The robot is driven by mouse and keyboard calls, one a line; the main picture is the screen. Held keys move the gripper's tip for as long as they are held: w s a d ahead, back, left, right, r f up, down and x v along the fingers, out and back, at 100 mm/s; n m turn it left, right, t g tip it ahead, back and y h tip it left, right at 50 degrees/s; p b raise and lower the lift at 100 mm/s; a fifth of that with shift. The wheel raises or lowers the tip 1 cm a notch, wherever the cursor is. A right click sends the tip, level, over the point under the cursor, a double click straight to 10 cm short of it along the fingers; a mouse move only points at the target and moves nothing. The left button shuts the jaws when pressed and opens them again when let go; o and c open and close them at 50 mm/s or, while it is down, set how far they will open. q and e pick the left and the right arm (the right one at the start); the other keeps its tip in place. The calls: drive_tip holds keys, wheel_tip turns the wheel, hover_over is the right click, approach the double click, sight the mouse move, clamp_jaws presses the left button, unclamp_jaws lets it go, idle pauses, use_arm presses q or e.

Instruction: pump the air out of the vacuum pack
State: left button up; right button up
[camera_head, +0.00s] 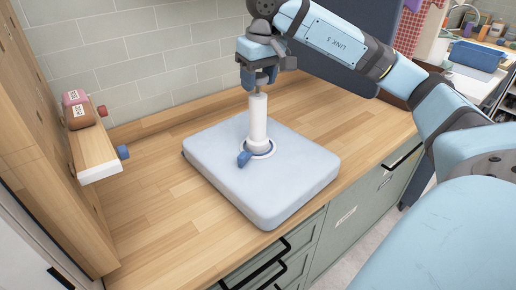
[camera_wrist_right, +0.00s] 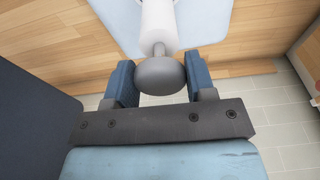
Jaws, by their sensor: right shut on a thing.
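The vacuum pack (camera_head: 215,165) is a pale blue, puffy square lying flat on the wooden counter. A white pump (camera_head: 258,118) stands upright on the white ring valve (camera_head: 268,153) near the pack's middle. A blue cap (camera_head: 244,159) sits at the valve's left side. My right gripper (camera_head: 257,82) is above the pump, shut on its handle at the top. In the right wrist view the grey round pump handle (camera_wrist_right: 161,76) lies between the two blue fingers, with the white pump body (camera_wrist_right: 159,25) beyond it. My left gripper is not in view.
A tiled wall (camera_head: 150,60) backs the counter. A dark blue panel (camera_head: 335,75) stands behind my right arm. The counter (camera_head: 150,215) is clear left of the pack.

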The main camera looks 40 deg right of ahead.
drive_tip(key=shift+r+p, duration=1.65)
drive_tip(key=shift+r, duration=0.7)
drive_tip(key=o, duration=0.8)
wheel_tip(320, 180, up, 7)
drive_tip(key=p, duration=0.5)
